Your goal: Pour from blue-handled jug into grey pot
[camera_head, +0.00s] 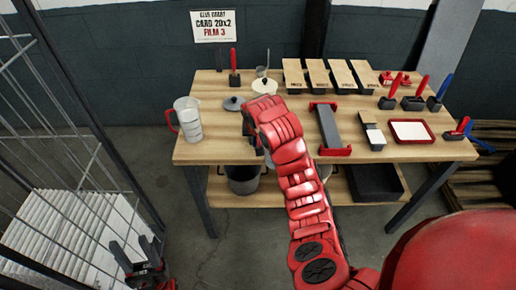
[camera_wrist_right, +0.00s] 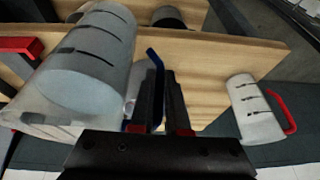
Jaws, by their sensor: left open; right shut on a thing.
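My right gripper (camera_wrist_right: 160,80) is shut on a thin blue handle (camera_wrist_right: 153,60) in the right wrist view. A large translucent jug (camera_wrist_right: 85,60) with dark marks lies close beside it, tilted in that picture. In the head view my right arm hides this jug, and the right gripper (camera_head: 254,135) shows only partly at the table's left front. A dark grey pot (camera_head: 243,181) stands under the tabletop, partly covered by the table edge. A grey lid-like piece (camera_head: 233,104) lies on the tabletop. My left gripper (camera_head: 146,272) is open and empty, low at the left, away from the table.
A red-handled jug (camera_head: 187,120) stands at the table's left edge; it also shows in the right wrist view (camera_wrist_right: 254,108). A cream bowl (camera_head: 265,86) sits behind my right arm. Boxes, a red-ended rack (camera_head: 328,128) and tools fill the right. A wire cage (camera_head: 60,170) stands left.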

